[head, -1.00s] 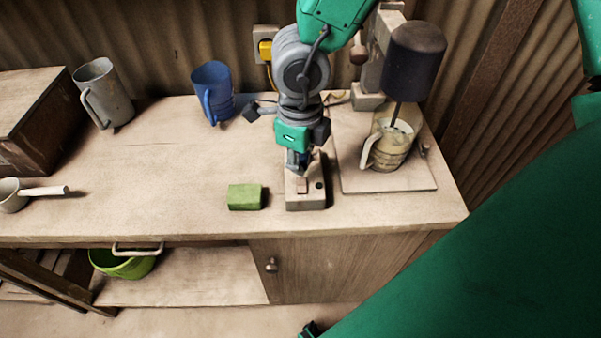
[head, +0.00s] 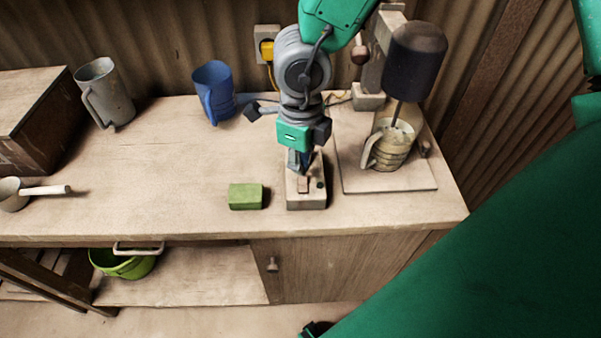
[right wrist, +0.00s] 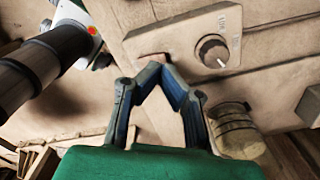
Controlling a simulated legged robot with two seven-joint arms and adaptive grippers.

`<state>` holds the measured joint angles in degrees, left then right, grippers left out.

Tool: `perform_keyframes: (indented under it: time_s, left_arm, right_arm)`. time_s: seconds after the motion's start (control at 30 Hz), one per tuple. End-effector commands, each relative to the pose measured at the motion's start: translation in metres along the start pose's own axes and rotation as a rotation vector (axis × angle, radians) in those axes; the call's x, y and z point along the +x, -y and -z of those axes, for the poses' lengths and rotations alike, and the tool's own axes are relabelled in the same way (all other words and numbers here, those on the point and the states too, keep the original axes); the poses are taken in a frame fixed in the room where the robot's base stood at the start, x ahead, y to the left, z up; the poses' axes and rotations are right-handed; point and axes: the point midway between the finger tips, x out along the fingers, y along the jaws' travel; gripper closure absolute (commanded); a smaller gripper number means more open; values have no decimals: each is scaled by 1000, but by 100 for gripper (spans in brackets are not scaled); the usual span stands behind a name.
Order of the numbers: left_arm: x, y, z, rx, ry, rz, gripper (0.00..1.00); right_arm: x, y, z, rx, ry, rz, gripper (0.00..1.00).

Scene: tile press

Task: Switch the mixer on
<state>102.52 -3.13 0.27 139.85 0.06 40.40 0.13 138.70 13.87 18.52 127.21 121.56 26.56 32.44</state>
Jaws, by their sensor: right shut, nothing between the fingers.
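The mixer (head: 414,62) has a dark rounded head on a pale stand, at the right of the bench. Its thin shaft goes down into a cream jug (head: 390,150) with pale contents. My right gripper (head: 301,170) points down over the back of this box, close to the rocker. Its fingers are shut and empty; contact cannot be told. The right wrist view shows the fingertips (right wrist: 155,68) meeting near a plate with a round knob (right wrist: 212,51).
A green block (head: 245,197) lies left of the switch box. A blue jug (head: 213,90) and a grey jug (head: 103,92) stand at the back. A white-handled pot (head: 12,195) is at far left. A yellow plug sits in the wall socket (head: 264,34). The bench's left middle is clear.

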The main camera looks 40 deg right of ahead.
Motion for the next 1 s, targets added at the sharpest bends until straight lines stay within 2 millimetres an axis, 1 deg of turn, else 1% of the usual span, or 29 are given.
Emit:
perform_keyframes:
  time_s: [1.0]
  left_arm:
    - [10, 0, 0, 0, 0, 0, 55]
  right_arm:
    - [15, 0, 0, 0, -1, -1, 100]
